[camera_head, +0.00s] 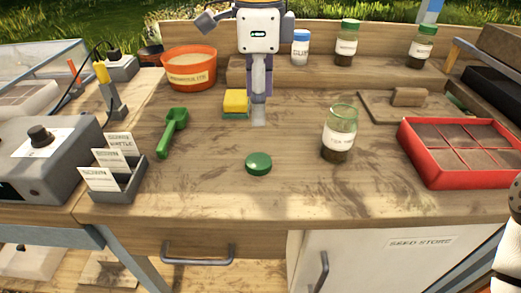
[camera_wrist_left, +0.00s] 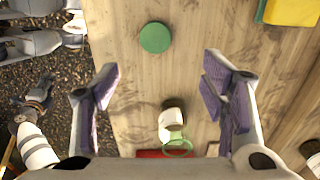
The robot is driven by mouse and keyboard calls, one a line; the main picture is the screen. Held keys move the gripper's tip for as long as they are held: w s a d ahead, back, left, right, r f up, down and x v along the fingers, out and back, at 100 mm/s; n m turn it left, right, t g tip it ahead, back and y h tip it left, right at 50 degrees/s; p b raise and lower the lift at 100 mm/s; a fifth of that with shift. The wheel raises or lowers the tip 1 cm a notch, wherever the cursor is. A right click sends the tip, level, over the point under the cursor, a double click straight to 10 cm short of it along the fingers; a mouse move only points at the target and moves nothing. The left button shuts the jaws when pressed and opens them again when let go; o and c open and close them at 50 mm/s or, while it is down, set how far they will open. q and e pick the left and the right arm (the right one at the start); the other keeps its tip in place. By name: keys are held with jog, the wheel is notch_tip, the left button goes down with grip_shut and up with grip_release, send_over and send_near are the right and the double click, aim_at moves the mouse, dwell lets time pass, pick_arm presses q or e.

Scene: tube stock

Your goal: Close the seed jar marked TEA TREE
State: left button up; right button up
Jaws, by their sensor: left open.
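A clear jar (camera_head: 338,136) with dark contents, a white label and a green-ringed, uncovered mouth stands upright right of centre on the bench; its label is too small to read surely. It also shows in the left wrist view (camera_wrist_left: 172,118). A round green lid (camera_head: 258,163) lies flat on the bench, left of and nearer than the jar, and shows in the left wrist view (camera_wrist_left: 155,38). My left gripper (camera_head: 259,114) points down beside the yellow sponge, its purple-padded fingers (camera_wrist_left: 162,80) spread and empty. My right gripper (camera_wrist_left: 38,95) shows small at the left wrist view's edge, its fingers unclear.
A yellow sponge (camera_head: 236,103), green scoop (camera_head: 172,132), orange pot (camera_head: 189,75) and card box (camera_head: 112,180) stand left. A red seed tray (camera_head: 460,153) is right. Lidded jars (camera_head: 347,43) stand on the back shelf. The bench around the lid is clear.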

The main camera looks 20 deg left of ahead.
pick_arm(q)
send_over(258, 160)
notch_tip(258, 160, down, 7)
jog(key=shift+w, duration=0.15)
dwell(0.4)
jog(key=f, duration=0.5)
jog(key=shift+s+f, duration=0.1)
jog(key=shift+s, duration=0.1)
jog(key=c, duration=0.8)
